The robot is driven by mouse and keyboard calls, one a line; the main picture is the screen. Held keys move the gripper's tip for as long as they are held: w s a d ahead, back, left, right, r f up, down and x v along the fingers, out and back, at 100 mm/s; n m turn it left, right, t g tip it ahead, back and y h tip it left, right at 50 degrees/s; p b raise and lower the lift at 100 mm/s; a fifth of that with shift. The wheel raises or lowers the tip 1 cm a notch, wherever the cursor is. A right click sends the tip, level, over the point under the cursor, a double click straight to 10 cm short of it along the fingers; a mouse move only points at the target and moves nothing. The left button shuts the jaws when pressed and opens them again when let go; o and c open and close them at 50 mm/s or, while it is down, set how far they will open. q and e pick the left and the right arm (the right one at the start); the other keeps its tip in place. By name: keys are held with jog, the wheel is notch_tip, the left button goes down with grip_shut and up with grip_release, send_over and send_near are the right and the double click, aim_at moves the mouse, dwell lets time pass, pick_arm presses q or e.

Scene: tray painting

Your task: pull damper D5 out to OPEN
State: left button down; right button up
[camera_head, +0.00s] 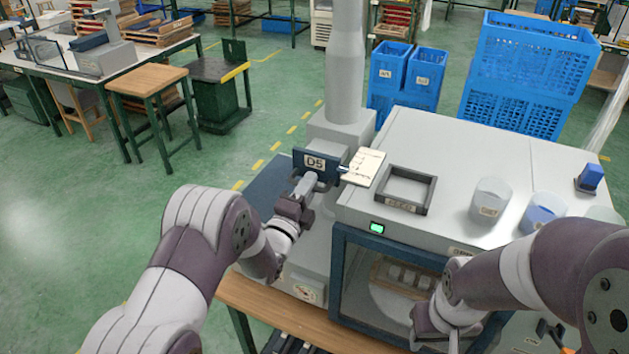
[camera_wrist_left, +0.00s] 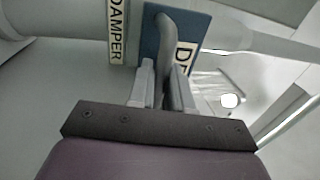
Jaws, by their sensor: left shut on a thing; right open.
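Damper D5 is a dark blue plate (camera_head: 316,164) with a white D5 label, set on the grey duct base below the round pipe. In the left wrist view the blue plate (camera_wrist_left: 180,35) carries a grey bent handle (camera_wrist_left: 176,70), beside a strip reading DAMPER. My left gripper (camera_head: 303,187) is at the plate's front; in the left wrist view its fingers (camera_wrist_left: 165,85) are shut on the handle. My right gripper (camera_head: 440,325) is open and empty in front of the cabinet window.
The grey cabinet (camera_head: 450,140) right of the duct carries a dark square frame (camera_head: 405,190), translucent cups (camera_head: 490,199) and a blue item (camera_head: 590,178). A green indicator (camera_head: 377,227) glows on its front. Blue crates (camera_head: 525,70) stand behind.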

pick_arm(q)
jog(key=c, duration=1.3)
grip_release()
jog(key=shift+s+f, duration=0.1)
jog(key=shift+f, duration=0.15)
jog(key=shift+c, duration=0.2)
jog(key=shift+o, duration=0.6)
jog(key=shift+s+a+r, duration=0.2)
jog(key=shift+s, duration=0.05)
jog(key=b+v, duration=0.5)
jog(key=v, duration=0.7)
jog(key=shift+s, duration=0.3)
pick_arm(e)
jog(key=f, duration=0.5)
jog(key=shift+s+a+f, duration=0.1)
jog(key=shift+s+f, duration=0.05)
jog(key=shift+s, duration=0.05)
pick_arm(q)
jog(key=shift+a+f, duration=0.1)
